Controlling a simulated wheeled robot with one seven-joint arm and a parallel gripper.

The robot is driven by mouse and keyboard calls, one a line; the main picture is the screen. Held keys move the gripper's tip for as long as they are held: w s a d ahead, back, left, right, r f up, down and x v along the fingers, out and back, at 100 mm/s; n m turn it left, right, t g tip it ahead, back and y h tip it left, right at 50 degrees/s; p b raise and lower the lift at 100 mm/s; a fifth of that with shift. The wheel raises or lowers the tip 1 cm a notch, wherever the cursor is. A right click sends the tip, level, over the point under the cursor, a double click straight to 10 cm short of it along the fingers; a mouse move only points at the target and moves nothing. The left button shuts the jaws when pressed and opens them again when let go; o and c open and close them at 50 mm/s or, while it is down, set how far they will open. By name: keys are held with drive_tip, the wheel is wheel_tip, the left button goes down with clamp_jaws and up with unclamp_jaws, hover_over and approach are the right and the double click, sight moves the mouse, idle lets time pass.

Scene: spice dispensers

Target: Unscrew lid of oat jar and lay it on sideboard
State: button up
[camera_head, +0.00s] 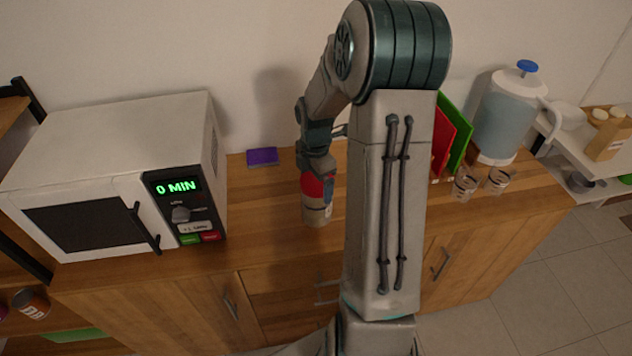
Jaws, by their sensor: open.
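The oat jar (316,213) stands upright on the wooden sideboard (270,215), with a beige lower body and a red upper part (312,186). My gripper (318,180) is directly above the jar and reaches down around its red top. Its fingers are small here and partly hidden by the wrist. It is open; I cannot tell whether a finger touches the jar. I cannot make out the lid's edge clearly.
A white microwave (90,170) stands on the left of the sideboard. A purple box (262,157) lies behind the jar. Bare wood lies between microwave and jar.

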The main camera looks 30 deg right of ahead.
drive_tip(key=m+b, duration=0.1)
drive_tip(key=m, duration=0.3)
drive_tip(key=shift+w+m, duration=0.15)
drive_tip(key=shift+m, duration=0.25)
drive_tip(key=m+b, duration=0.1)
drive_tip(key=m, duration=0.2)
drive_tip(key=shift+f+m, duration=0.1)
drive_tip(key=shift+m, duration=0.2)
drive_tip(key=m, duration=0.6)
drive_tip(key=shift+w+d+m+b, duration=0.15)
drive_tip(key=shift+m+b, duration=0.2)
drive_tip(key=shift+m, duration=0.05)
drive_tip(key=c, duration=0.8)
drive_tip(key=n, duration=0.4)
drive_tip(key=shift+c, duration=0.2)
drive_tip(key=n, duration=0.5)
drive_tip(key=shift+s+p, duration=0.2)
drive_tip(key=shift+p, duration=0.2)
